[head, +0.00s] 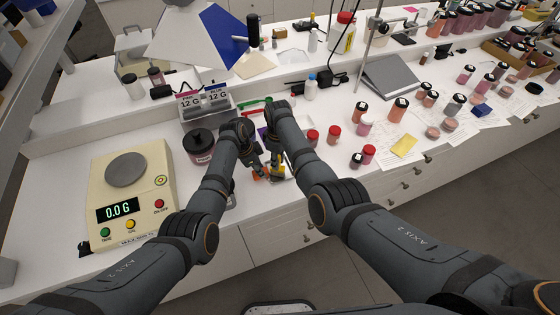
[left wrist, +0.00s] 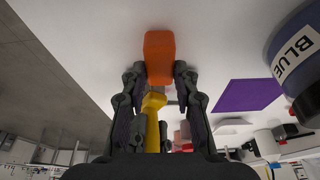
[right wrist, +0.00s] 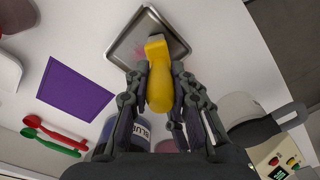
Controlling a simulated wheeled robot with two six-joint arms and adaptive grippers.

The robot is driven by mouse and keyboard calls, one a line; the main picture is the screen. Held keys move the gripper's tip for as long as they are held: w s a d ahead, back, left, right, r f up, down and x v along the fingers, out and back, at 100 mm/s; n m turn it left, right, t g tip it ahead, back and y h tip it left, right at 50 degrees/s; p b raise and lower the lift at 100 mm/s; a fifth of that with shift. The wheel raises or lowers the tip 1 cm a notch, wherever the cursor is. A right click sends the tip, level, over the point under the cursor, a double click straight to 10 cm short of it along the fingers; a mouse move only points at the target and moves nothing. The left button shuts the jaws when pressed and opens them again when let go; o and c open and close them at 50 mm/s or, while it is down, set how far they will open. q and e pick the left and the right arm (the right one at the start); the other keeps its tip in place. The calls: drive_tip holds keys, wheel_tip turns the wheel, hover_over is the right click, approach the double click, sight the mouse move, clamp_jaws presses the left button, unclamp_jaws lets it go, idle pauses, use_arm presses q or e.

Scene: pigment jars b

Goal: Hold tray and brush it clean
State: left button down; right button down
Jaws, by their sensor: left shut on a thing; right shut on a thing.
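A small square metal tray (right wrist: 118,52) with a pink smear lies on the white bench, clearest in the right wrist view. My right gripper (right wrist: 161,72) is shut on the yellow handle of a brush-like tool (right wrist: 160,88). Its pale end lies over the tray; whether it touches cannot be told. My left gripper (left wrist: 160,72) is shut on an orange handle-like piece (left wrist: 159,52). What that piece joins to is hidden. In the head view the left gripper (head: 256,167) and right gripper (head: 276,165) are close together, largely covering the tray.
A purple card (right wrist: 75,88) and red and green spoons (right wrist: 55,138) lie behind the tray. Red-capped jars (head: 333,133) stand to the right. The bench front edge is close.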

drive_tip(key=shift+w+a+f, duration=0.1)
drive_tip(key=shift+w, duration=0.5)
drive_tip(key=shift+w+d, duration=0.3)
drive_tip(key=shift+s+d, duration=0.1)
drive_tip(key=shift+d, duration=0.3)
drive_tip(key=shift+s+d, duration=0.3)
drive_tip(key=shift+s, duration=0.1)
drive_tip(key=shift+s+a+r, duration=0.1)
drive_tip(key=shift+a+r, duration=0.05)
drive_tip(key=shift+r, duration=0.75)
drive_tip(key=shift+w+a+r, duration=0.1)
drive_tip(key=shift+a+r, duration=0.1)
drive_tip(key=shift+r, duration=0.65)
drive_tip(key=shift+s+a+r, duration=0.1)
drive_tip(key=shift+a+r, duration=0.05)
drive_tip(key=shift+r, duration=0.75)
drive_tip(key=shift+f, duration=0.1)
